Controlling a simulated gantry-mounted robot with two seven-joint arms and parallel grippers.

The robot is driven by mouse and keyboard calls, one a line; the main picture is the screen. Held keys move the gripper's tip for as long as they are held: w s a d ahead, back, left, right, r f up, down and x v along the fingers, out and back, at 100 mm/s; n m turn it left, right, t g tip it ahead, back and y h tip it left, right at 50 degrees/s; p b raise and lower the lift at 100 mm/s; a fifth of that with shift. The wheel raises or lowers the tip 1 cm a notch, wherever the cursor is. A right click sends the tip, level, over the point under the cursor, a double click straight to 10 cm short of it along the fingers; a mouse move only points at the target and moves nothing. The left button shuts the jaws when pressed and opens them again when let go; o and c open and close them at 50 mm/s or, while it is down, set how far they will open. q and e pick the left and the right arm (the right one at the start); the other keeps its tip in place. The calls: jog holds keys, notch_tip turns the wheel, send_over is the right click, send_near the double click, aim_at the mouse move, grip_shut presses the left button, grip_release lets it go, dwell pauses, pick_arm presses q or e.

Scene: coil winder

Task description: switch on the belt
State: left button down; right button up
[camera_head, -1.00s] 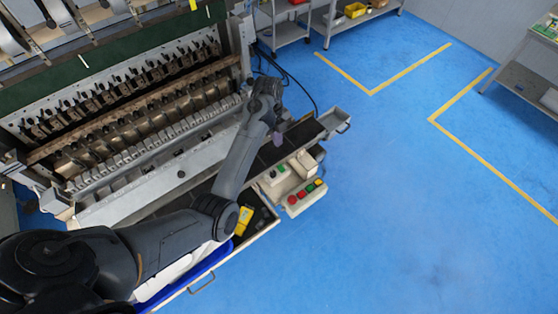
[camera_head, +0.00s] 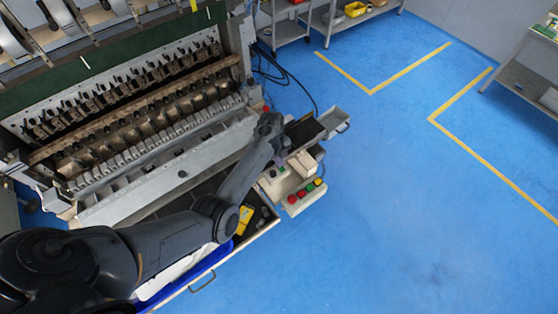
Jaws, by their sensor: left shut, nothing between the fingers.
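The dark belt (camera_head: 304,131) runs along the front of the coil winder, and my left arm hides part of it. A cream control box (camera_head: 291,207) at the belt's front side carries a red button (camera_head: 292,199), another red button (camera_head: 302,193), a green button (camera_head: 310,187) and a yellow button (camera_head: 318,181). A smaller cream unit (camera_head: 270,183) with a green button beside it stands just behind. My left gripper (camera_head: 280,158) is shut and empty, pointing down above this smaller unit. I cannot tell if it touches anything. My right gripper is out of view.
The coil winder (camera_head: 140,120) fills the left side. An open drawer (camera_head: 262,229) with a yellow item (camera_head: 245,215) lies in front of it. Black cables (camera_head: 293,82) hang behind the belt. The blue floor at right is clear.

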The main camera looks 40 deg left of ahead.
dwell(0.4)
pick_arm(q)
jog(key=shift+a+f, duration=0.25)
jog(key=shift+f, duration=0.2)
jog(key=shift+w+f, duration=0.1)
jog(key=shift+f, duration=0.15)
jog(key=shift+s+d+r+p, duration=0.25)
jog(key=shift+d+r+p, duration=0.05)
jog(key=shift+p, duration=0.45)
jog(key=shift+d, duration=0.2)
